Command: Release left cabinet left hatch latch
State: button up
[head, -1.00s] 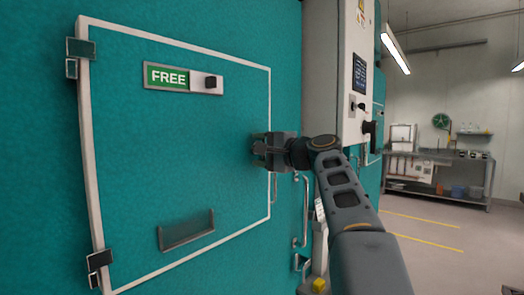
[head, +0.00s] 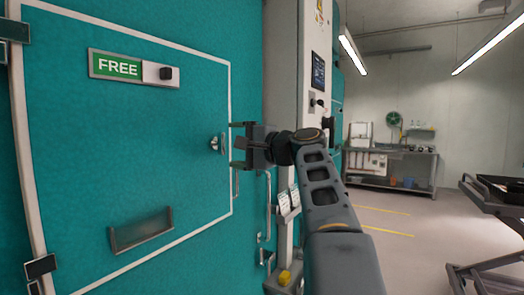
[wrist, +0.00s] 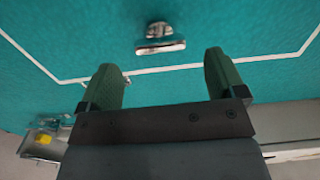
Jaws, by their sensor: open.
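The teal hatch (head: 130,140) with a white border is closed in the head view, with hinges on its left edge. A small metal latch (head: 218,143) sits near its right edge. The latch also shows in the wrist view (wrist: 160,42), above and between the fingers. My gripper (head: 236,146) is open and empty, just right of the latch and apart from it. In the wrist view my gripper (wrist: 165,78) has its two green fingers spread wide, with the latch beyond their tips.
Vertical handles (head: 268,205) are right of the hatch. A dark cart (head: 495,225) stands at the right; floor between is clear.

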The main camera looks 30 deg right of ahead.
jog(key=v, duration=0.8)
jog(key=shift+b, duration=0.3)
jog(key=shift+d, duration=0.15)
